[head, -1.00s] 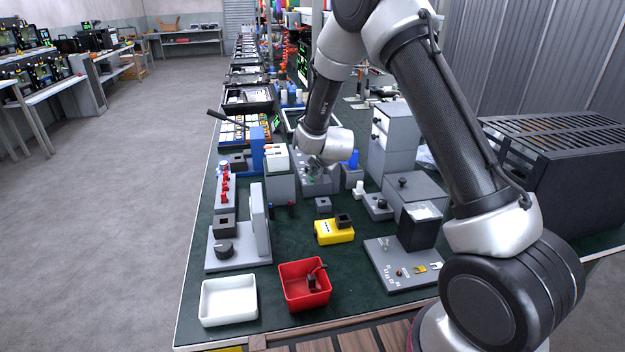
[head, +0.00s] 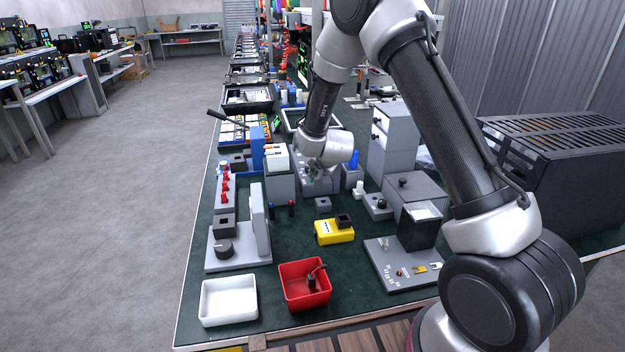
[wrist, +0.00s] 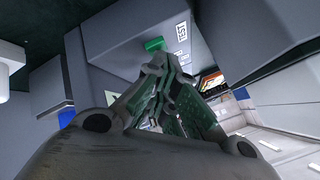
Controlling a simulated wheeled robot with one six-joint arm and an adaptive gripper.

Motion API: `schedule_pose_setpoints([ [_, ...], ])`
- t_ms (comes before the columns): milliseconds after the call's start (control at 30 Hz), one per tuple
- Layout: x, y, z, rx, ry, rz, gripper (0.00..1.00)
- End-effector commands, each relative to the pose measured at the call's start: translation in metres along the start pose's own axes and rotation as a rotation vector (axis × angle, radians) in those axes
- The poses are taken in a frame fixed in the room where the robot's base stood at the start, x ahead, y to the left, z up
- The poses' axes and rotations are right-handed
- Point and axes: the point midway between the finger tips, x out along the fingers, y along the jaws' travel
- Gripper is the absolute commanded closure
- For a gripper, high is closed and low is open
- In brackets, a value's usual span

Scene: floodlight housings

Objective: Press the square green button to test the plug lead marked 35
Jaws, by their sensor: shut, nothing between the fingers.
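In the wrist view a green button (wrist: 155,44) sits on a grey test box (wrist: 125,28) beside a white label (wrist: 181,30) reading TEST. My gripper (wrist: 156,68) is shut and empty, its fingertips close below the button in the picture; I cannot tell whether they touch it. In the head view my gripper (head: 314,165) is over the sloped grey test box (head: 322,187) at the middle of the bench and largely hides its face. A black plug with a lead (head: 312,281) lies in the red bin (head: 305,300). No number 35 is readable.
A white tray (head: 228,318) stands left of the red bin. A yellow box (head: 334,232), a grey drawer unit (head: 396,145) and a blue part (head: 353,159) stand near the arm.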

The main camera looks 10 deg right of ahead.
Motion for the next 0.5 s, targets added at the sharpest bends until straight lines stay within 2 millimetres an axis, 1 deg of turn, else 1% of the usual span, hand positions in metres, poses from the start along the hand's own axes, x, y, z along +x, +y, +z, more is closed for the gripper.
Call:
schedule_pose_setpoints([
  [267, -0.0096, -0.0068, -0.0069, 0.001, 0.0, 0.0, 1.0],
  [500, -0.0107, -0.0075, -0.0076, 0.0, 0.0, 0.0, 1.0],
])
